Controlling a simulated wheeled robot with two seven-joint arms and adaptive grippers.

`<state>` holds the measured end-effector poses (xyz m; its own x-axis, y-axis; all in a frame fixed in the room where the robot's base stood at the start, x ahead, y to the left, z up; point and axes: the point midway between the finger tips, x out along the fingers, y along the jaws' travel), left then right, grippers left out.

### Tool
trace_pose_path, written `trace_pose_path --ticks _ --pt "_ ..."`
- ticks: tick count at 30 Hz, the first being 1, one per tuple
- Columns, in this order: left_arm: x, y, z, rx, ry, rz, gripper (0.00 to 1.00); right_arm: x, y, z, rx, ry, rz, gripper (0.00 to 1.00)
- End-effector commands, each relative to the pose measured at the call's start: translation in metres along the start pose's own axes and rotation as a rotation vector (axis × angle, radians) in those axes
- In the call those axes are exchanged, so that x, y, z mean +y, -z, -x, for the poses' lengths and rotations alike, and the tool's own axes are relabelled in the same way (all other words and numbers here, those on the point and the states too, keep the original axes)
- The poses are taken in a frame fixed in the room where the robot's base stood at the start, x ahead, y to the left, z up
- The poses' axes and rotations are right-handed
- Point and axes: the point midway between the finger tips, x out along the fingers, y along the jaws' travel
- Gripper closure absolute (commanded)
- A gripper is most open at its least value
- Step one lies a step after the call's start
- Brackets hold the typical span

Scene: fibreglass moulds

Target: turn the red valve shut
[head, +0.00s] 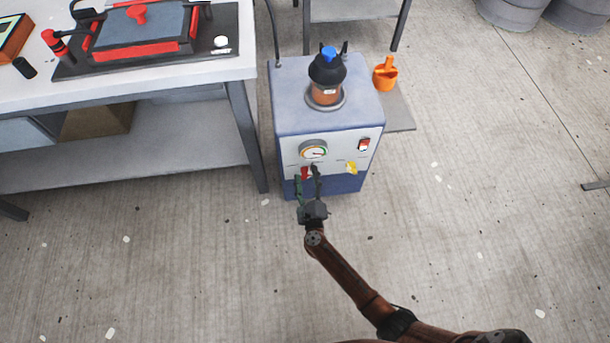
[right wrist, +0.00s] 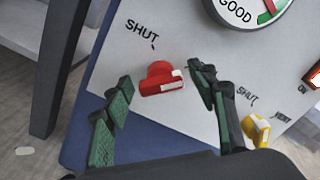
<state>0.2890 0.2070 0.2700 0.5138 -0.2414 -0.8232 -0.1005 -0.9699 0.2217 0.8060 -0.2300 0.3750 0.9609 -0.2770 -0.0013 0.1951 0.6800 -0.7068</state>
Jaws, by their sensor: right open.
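The red valve (head: 306,173) is on the front panel of a blue-grey machine (head: 325,110), below its gauge. In the right wrist view the red valve (right wrist: 158,78) has a knob with a white-marked handle pointing right in the picture. A "SHUT" label and a small tick are printed above it to the left, and the white mark is not lined up with that tick. My right gripper (head: 308,182) is open in front of the panel. In the right wrist view its green-padded fingers (right wrist: 162,90) are on either side of the red valve; I cannot tell whether they touch it. My left gripper is out of view.
A yellow valve (right wrist: 256,130) with "SHUT" and "VENT" labels is close to the right finger. A gauge (head: 313,150) and a red switch (head: 364,144) share the panel. A workbench (head: 225,67) stands to the left. The floor in front is clear.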

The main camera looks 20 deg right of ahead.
Motion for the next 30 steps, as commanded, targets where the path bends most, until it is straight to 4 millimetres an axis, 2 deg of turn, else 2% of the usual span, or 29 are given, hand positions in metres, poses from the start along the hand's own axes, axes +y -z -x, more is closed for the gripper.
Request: trace_pose_path --ticks 8,26,30 --pt "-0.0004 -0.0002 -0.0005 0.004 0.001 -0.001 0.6 -0.0008 -0.0008 -0.0021 -0.001 0.001 0.001 0.47" --pt "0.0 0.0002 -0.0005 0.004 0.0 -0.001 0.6 -0.0007 -0.0006 -0.0017 -0.001 0.001 0.001 0.88" --pt "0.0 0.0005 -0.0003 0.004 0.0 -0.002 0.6 -0.0008 -0.0007 -0.0017 -0.001 0.001 0.004 0.9"
